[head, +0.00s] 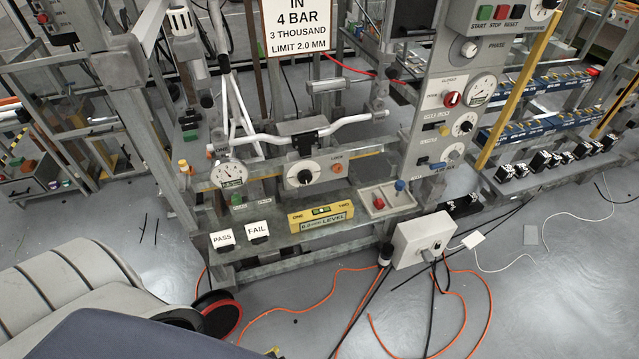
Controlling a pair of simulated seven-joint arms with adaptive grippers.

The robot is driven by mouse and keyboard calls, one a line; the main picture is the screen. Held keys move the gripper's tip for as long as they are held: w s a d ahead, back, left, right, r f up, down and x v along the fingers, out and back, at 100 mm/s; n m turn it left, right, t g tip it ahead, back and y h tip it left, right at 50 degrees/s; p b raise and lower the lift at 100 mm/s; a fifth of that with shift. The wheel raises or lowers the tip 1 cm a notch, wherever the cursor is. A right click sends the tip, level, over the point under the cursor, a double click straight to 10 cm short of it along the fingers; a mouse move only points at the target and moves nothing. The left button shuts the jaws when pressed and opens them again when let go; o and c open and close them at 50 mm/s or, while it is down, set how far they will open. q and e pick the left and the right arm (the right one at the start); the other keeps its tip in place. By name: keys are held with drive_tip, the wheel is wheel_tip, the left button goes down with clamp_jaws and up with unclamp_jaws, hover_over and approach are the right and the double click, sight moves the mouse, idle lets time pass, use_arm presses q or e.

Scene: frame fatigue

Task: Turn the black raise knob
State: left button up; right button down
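No label reading "raise" is legible, so I cannot tell which knob it is. A black knob (305,177) sits on a round white dial, on a light box in the middle of the frame's front rail. A pale knob (468,49) is beside the word PHASE. Neither of my grippers is in view, and nothing is seen touching these controls.
A yellow level (321,216) and PASS (222,239) and FAIL (258,231) tags sit on the lower ledge. A tray (404,197) with red and blue pieces is beside them. A white bent bar (350,121) passes above the dial box. Orange cables (330,297) cross the floor.

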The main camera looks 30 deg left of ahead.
sight(306, 180)
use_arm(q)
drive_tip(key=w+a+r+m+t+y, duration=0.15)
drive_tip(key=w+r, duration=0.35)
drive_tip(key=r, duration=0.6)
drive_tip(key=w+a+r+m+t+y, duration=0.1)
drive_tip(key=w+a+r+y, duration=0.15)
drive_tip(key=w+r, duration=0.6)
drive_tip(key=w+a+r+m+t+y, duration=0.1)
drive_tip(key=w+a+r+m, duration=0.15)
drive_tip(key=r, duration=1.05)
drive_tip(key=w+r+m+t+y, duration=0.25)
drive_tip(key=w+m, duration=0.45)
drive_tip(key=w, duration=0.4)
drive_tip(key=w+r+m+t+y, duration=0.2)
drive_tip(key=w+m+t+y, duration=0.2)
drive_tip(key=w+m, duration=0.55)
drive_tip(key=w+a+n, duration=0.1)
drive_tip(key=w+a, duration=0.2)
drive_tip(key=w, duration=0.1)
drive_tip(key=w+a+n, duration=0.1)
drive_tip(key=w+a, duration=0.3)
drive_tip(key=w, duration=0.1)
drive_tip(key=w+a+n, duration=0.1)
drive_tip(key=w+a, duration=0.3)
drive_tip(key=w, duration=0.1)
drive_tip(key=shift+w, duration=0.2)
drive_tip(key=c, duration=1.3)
